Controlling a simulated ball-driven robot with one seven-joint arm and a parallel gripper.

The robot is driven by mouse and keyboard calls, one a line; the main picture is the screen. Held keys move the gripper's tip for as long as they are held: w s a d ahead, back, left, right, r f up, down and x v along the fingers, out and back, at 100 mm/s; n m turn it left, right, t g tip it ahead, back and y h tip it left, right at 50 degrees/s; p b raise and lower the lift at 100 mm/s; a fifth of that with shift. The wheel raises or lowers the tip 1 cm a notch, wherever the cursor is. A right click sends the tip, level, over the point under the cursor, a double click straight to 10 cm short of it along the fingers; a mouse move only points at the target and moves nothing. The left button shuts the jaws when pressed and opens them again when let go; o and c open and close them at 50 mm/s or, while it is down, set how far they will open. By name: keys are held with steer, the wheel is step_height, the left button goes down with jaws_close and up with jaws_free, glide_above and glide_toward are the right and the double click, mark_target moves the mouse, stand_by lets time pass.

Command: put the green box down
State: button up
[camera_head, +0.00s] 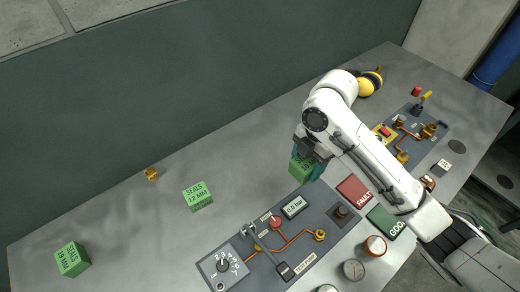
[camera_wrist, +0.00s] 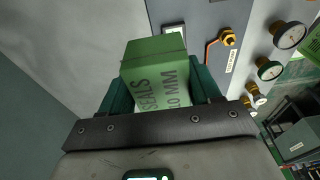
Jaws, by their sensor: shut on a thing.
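A green box (camera_head: 302,167) labelled SEALS is between the fingers of my gripper (camera_head: 308,165), over the grey table (camera_head: 240,165) just behind the panel with the display. In the wrist view the green box (camera_wrist: 158,75) reads "SEALS 10 MM", and my gripper (camera_wrist: 158,95) is shut on its two sides with dark green fingers. Whether the box's underside touches the table is hidden. Two other green boxes stand on the table: one marked 12 MM (camera_head: 198,196) left of the gripper, and one marked 19 MM (camera_head: 72,259) at the far left.
A small brass part (camera_head: 151,174) is at the back left. Table between the boxes is clear.

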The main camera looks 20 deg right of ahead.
steer(key=w+a+f+b, duration=0.3)
steer(key=w+f+b, duration=0.15)
steer(key=w, duration=0.35)
glide_above(265, 166)
steer(key=f, duration=0.2)
steer(key=d+f, duration=0.1)
steer(key=f, duration=0.1)
steer(key=shift+s+f+b, duration=0.15)
steer(key=shift+s+b, duration=0.05)
steer(key=shift+b, duration=0.1)
steer(key=shift+w+a+f, duration=0.2)
steer(key=shift+w+f, duration=0.2)
steer(key=shift+f, duration=0.3)
steer(key=shift+f+p, duration=0.4)
steer(key=shift+f, duration=0.95)
steer(key=shift+f, duration=0.15)
steer(key=o, duration=1.1)
steer(key=shift+c, duration=0.2)
step_height(265, 166, up, 12)
steer(key=d+b, duration=0.1)
steer(key=shift+w+d+b, duration=0.25)
steer(key=shift+d+b, duration=0.1)
